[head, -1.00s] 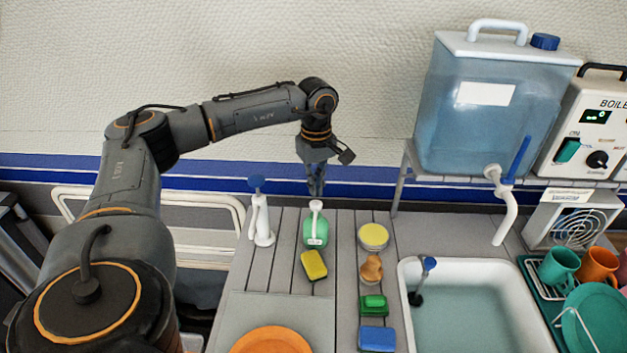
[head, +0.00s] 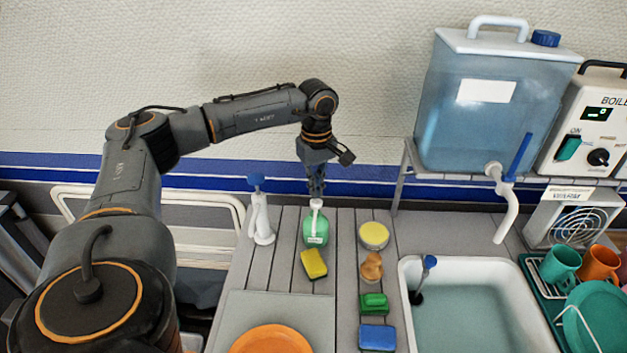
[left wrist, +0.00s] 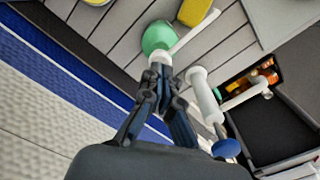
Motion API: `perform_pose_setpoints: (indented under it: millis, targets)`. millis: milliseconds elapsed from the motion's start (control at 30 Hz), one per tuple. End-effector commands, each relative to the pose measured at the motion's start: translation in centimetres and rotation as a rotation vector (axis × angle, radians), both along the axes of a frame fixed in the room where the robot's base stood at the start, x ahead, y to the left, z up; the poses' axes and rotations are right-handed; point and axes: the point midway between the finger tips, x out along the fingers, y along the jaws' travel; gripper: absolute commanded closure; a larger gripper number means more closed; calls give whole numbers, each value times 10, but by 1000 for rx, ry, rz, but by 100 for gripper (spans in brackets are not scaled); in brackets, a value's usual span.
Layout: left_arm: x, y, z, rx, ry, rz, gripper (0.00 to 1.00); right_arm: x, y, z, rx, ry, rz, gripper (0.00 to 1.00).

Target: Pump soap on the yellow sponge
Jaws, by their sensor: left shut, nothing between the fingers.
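A green soap bottle (head: 316,231) with a white pump head (head: 316,204) stands upright on the grey slatted counter. The yellow sponge (head: 314,264) lies just in front of it. My left gripper (head: 316,192) points down with its fingers shut and empty, right above the pump head; I cannot tell whether they touch. In the left wrist view the closed fingertips (left wrist: 162,72) meet at the top of the pump, with the green bottle (left wrist: 157,38) beyond and the yellow sponge (left wrist: 194,10) at the top edge. My right gripper is in no view.
A white bottle with a blue top (head: 261,215) stands left of the soap. To the right are a round yellow item (head: 373,236), a brown item (head: 371,267), a green sponge (head: 374,303) and a blue sponge (head: 377,338). The sink (head: 470,300) is further right; an orange plate (head: 271,340) is in front.

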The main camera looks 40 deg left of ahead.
Motion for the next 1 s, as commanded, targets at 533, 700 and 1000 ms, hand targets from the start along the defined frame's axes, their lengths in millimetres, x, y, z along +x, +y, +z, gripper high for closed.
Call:
perform_pose_setpoints:
  millis: [533, 700, 1000]
  targets:
    - [0, 0, -1, 0, 0, 0, 100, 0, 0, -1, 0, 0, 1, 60]
    - [0, 0, -6, 0, 0, 0, 100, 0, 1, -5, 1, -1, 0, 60]
    - [0, 0, -17, -1, 0, 0, 100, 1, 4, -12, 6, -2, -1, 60]
